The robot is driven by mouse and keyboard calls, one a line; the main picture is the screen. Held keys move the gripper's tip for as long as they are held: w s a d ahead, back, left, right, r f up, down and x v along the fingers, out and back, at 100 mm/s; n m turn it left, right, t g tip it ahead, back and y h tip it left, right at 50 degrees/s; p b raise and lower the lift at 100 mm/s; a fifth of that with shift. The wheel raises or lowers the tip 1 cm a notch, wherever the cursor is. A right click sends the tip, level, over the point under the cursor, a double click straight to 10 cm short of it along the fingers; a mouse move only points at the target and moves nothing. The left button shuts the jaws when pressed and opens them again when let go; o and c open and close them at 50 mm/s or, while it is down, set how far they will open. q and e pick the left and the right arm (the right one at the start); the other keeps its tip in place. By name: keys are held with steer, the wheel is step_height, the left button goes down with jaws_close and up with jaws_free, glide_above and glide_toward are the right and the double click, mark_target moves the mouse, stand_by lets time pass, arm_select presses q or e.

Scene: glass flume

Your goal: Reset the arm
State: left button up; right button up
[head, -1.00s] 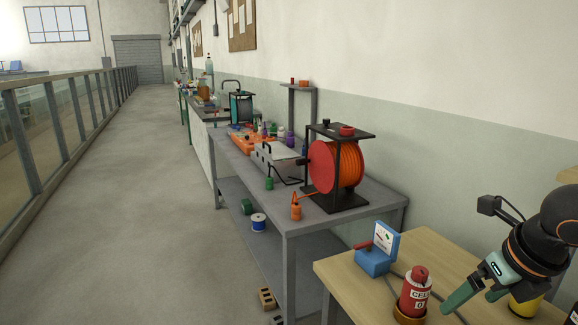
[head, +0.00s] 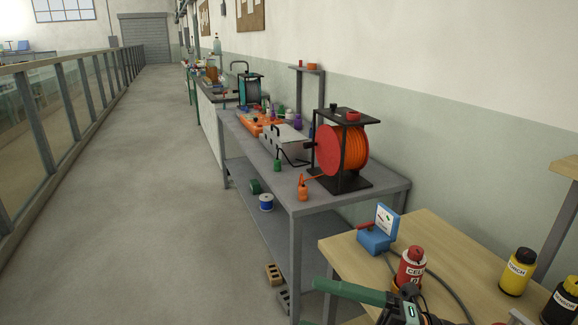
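My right gripper (head: 335,290) is low in the head view, at the near edge of the wooden table. A long green finger points left, with the dark wrist behind it cut off by the bottom edge. Nothing shows held at the visible fingertip. The red can marked CELL (head: 411,268) stands on the wooden table (head: 440,240) just behind the gripper, its lower part partly hidden. My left gripper is out of view.
A blue meter (head: 376,241) stands behind the red can. A yellow can (head: 517,270) and a black-and-yellow can (head: 562,302) stand at the right. A grey bench (head: 378,190) carries an orange cable reel (head: 345,150). The floor aisle (head: 150,200) on the left is clear.

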steer(key=w+d+f+m+t+h+p, duration=0.15)
steer(key=d+f+m+t+h, duration=0.4)
steer(key=m, duration=0.55)
steer(key=w+d+f+m+t+h+p, duration=0.1)
steer(key=w+d+f+m+t+h, duration=0.15)
steer(key=f+m+t+h, duration=0.65)
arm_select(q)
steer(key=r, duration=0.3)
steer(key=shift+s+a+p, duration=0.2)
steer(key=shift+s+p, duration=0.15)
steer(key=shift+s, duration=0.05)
arm_select(e)
steer(key=s+d+f+m+g+h, duration=0.3)
steer(key=s+f+m+g, duration=0.7)
steer(key=s+f, duration=0.6)
step_height(320, 180, down, 3)
steer(key=shift+d+f, duration=0.15)
steer(key=shift+d, duration=0.15)
steer(key=shift+w, duration=0.1)
